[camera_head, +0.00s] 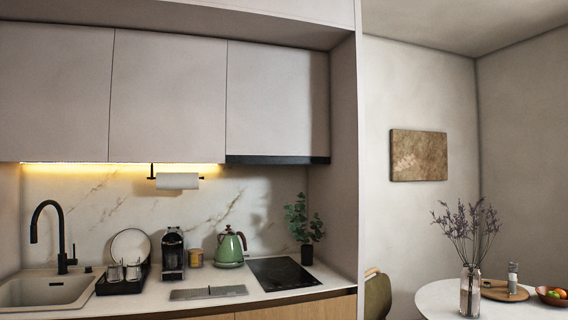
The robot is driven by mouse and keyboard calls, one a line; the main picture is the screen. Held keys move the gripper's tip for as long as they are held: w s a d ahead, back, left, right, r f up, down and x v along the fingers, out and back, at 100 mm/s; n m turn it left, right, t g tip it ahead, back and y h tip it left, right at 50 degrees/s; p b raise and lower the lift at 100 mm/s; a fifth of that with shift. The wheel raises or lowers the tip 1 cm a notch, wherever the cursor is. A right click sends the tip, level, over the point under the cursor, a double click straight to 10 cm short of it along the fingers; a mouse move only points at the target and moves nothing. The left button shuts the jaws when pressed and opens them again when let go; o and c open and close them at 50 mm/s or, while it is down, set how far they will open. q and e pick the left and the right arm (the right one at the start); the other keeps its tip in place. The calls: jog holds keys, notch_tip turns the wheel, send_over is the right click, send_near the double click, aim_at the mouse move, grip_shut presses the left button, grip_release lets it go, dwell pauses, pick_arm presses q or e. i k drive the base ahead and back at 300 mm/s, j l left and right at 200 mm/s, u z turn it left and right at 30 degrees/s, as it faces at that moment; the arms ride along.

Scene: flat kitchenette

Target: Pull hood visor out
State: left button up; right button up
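The hood visor (278,160) is a thin dark strip along the bottom edge of the right-hand upper cabinet (277,98), above the black cooktop (282,273). It looks about flush with the cabinet front. Neither of my grippers shows in the head view, so nothing of mine is seen touching the visor.
A paper towel roll (177,181) hangs under the middle cabinet. A green kettle (230,248), a coffee machine (173,254) and a potted plant (304,228) stand on the counter. A side wall (344,160) bounds the visor's right. A round table (437,298) is at right.

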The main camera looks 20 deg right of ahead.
aim_at(229, 159)
jog(key=i+l+z, duration=0.15)
jog(key=i+l, duration=0.3)
jog(key=i+l+z, duration=0.1)
jog(key=i+l, duration=0.25)
jog(key=i, duration=0.2)
jog(key=i+l+z, duration=0.15)
jog(key=i+l, duration=0.2)
jog(key=i, duration=0.15)
